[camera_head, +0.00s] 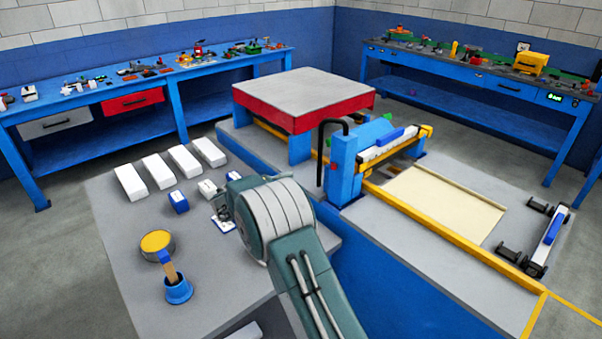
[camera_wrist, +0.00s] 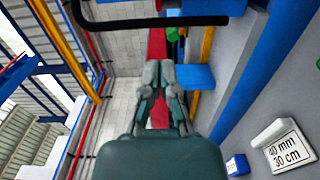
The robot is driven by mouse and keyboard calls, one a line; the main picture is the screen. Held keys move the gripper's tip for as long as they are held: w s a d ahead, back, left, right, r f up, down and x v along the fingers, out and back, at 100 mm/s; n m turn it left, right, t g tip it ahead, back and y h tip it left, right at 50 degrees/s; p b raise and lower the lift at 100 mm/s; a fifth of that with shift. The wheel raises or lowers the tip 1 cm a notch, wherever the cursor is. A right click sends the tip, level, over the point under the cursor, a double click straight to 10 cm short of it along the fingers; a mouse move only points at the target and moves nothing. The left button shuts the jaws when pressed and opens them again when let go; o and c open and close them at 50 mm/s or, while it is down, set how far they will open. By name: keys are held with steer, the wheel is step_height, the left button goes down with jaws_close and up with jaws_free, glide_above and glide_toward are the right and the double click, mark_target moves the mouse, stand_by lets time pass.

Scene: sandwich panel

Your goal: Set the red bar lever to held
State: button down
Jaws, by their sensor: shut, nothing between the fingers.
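No separate red bar lever can be made out for certain. A blue machine frame (camera_head: 342,169) stands right of centre in the head view, with a small red part (camera_head: 333,167) on its side and a black bent bar (camera_head: 321,150) rising in front. A black bar (camera_wrist: 150,23) crosses the top of the wrist view, beyond my fingertips. A red strip (camera_wrist: 157,45) shows behind the fingertips. My gripper (camera_wrist: 160,66) is shut and empty, apart from the black bar. In the head view my arm hides the gripper.
A red-edged table (camera_head: 290,121) stands behind the blue machine. The grey bench at left holds white blocks (camera_head: 131,182), a blue cup (camera_head: 178,291) and a yellow-topped round object (camera_head: 157,241). A cream sheet (camera_head: 445,205) lies right of the machine.

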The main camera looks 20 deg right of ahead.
mark_target(333, 165)
steer(key=w+d, duration=0.1)
steer(key=d, duration=1)
steer(key=shift+d, duration=0.4)
steer(key=shift+w, duration=0.1)
steer(key=shift+d, duration=0.15)
